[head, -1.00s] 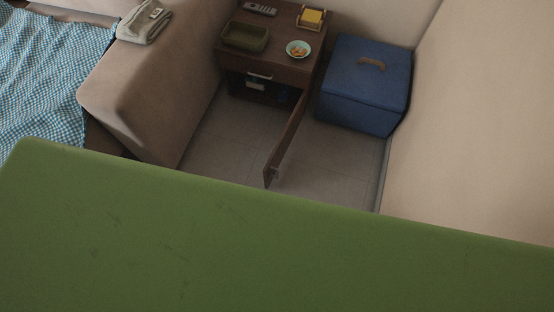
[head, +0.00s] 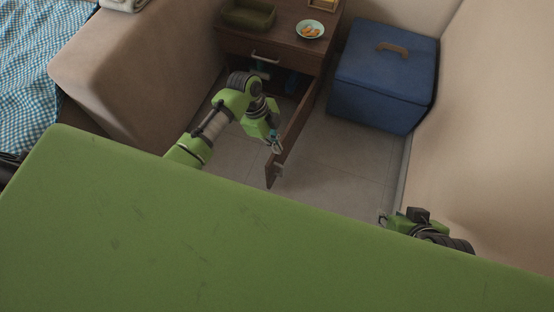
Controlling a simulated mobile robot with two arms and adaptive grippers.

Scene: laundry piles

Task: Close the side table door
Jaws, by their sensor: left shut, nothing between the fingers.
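The side table (head: 290,30) is dark brown and stands at the top middle of the head view. It has a drawer with a metal handle, and an open compartment below that is partly hidden by my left arm. Its door (head: 293,139) is swung wide open toward me, hinged on the right side. My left gripper (head: 276,147) points down at the inner left face of the door near its free end; whether it touches is unclear. It is shut and empty. My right gripper (head: 383,218) is at the lower right, away from the door, small and partly hidden; its fingers are unclear.
On the table top are a dark green tray (head: 249,16), a plate of snacks (head: 310,29) and a yellow item (head: 325,4). A blue storage box (head: 383,82) stands right of the door. A beige sofa arm (head: 135,70) is at left. Tiled floor (head: 340,165) is clear around the door.

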